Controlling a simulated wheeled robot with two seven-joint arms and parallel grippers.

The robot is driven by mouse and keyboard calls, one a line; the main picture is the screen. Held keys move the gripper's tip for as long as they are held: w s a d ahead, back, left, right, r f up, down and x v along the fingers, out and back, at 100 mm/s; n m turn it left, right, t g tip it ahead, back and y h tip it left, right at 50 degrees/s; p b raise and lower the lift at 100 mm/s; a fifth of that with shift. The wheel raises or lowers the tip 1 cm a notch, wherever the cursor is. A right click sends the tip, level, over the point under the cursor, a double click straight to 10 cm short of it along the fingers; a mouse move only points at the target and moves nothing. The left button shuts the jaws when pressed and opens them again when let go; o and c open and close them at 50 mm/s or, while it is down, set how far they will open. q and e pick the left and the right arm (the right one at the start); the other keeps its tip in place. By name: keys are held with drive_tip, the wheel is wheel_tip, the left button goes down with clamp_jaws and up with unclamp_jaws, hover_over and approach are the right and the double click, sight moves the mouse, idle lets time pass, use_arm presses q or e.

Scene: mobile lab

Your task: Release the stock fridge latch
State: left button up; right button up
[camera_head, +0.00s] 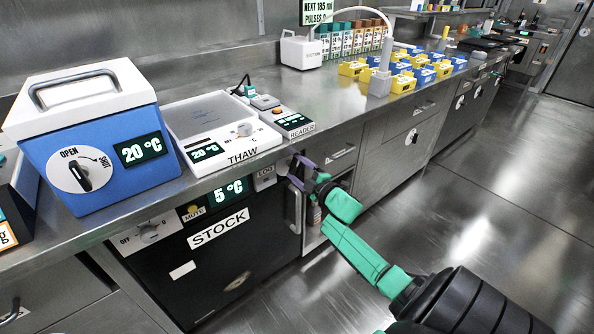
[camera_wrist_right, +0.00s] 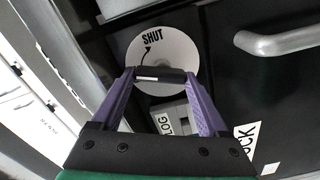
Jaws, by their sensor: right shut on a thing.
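The stock fridge (camera_head: 262,222) is a black-fronted unit under the counter, with a STOCK label and a 5 °C display. Its latch is a pale round dial with a black bar handle (camera_wrist_right: 160,76); the dial (camera_wrist_right: 178,50) reads SHUT beside a curved arrow. My right gripper (camera_wrist_right: 160,77) has its purple fingers shut on the latch handle, one at each end of the bar. In the head view my right gripper (camera_head: 300,170) is at the fridge's upper right corner and mostly hides the latch. My left gripper is not in view.
The fridge's door handle (camera_head: 294,207) is a vertical grey bar just below my right gripper; it also shows in the wrist view (camera_wrist_right: 280,42). The blue 20 °C box (camera_head: 100,150) and THAW unit (camera_head: 215,130) stand on the counter above. The floor at right is clear.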

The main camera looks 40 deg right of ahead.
drive_tip(key=n, duration=0.1)
drive_tip(key=n+b, duration=0.1)
drive_tip(key=shift+f+n, duration=0.2)
drive_tip(key=shift+n, duration=0.1)
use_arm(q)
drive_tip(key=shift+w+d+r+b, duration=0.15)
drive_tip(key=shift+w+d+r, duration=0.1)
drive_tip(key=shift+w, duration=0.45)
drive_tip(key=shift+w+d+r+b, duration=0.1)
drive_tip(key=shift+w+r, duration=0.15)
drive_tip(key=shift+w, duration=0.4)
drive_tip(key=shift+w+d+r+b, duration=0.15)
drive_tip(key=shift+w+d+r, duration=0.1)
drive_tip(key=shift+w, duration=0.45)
use_arm(e)
drive_tip(key=shift+a+r+n, duration=0.1)
drive_tip(key=shift+n, duration=0.9)
drive_tip(key=o, duration=1.2)
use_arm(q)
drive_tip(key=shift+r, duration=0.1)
use_arm(e)
drive_tip(key=shift+o, duration=0.2)
drive_tip(key=shift+s, duration=0.1)
